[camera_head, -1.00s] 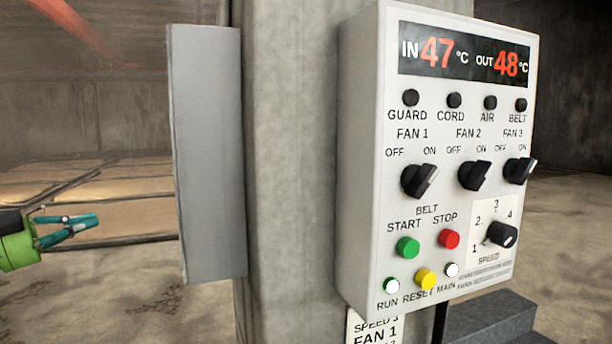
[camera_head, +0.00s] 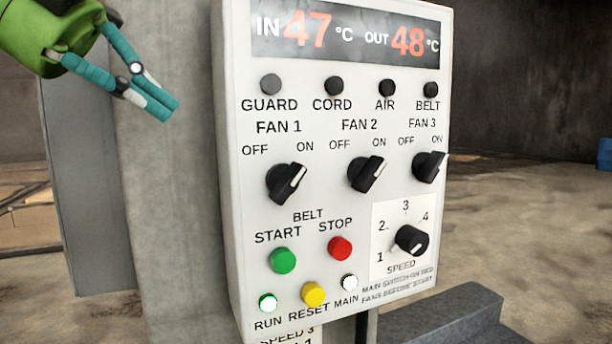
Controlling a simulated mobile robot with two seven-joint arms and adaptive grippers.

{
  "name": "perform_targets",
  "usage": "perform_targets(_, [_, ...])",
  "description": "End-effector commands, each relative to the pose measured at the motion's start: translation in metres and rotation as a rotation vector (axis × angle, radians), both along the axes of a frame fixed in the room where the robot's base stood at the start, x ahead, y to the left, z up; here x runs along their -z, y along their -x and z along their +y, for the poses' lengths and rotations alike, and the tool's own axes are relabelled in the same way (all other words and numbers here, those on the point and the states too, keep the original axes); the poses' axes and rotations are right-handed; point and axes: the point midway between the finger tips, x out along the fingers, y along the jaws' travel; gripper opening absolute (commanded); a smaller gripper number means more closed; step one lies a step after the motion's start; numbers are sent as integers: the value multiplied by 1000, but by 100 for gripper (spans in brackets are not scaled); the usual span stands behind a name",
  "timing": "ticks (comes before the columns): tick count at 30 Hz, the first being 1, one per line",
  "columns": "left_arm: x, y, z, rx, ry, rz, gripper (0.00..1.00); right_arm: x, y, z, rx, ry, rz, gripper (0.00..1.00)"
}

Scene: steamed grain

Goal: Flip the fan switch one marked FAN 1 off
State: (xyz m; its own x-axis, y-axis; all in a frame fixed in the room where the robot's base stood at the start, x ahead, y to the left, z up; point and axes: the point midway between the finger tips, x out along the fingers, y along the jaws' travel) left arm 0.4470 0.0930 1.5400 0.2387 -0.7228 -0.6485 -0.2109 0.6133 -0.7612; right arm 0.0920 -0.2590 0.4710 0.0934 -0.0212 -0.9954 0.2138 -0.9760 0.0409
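The white control panel (camera_head: 232,200) stands in the middle of the view. Its FAN 1 switch (camera_head: 286,184) is a black rotary knob below the FAN 1 label, and its pale pointer line leans up and right, towards ON. My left gripper (camera_head: 169,110), green with teal fingers, comes in at the upper left. Its two fingertips lie together with nothing seen between them. It is up and to the left of the FAN 1 switch, beside the panel's left edge, apart from the switch. My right gripper is not in view.
The FAN 2 (camera_head: 366,174) and FAN 3 (camera_head: 429,167) knobs sit to the right, also turned towards ON. Below are the green START (camera_head: 283,260) and red STOP (camera_head: 340,248) buttons and the speed dial (camera_head: 411,240). A concrete pillar (camera_head: 165,220) stands behind the panel.

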Motion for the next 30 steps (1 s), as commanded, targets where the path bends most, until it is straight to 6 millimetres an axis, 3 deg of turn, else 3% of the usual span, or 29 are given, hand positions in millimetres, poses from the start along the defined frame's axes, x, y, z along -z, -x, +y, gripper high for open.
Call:
perform_targets(2, [-1,2,-3,5,-7,-2,0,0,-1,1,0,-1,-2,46])
perform_targets(9, [0,2,-6,9,-11,-3,0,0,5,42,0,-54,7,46])
perform_targets(12, [0,2,-6,10,-10,-3,0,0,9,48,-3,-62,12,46])
perform_targets(20, [14,-3,-20,12,-13,-2,0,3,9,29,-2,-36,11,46])
perform_targets(30, [59,-19,-71,13,-13,0,0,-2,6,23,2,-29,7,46])
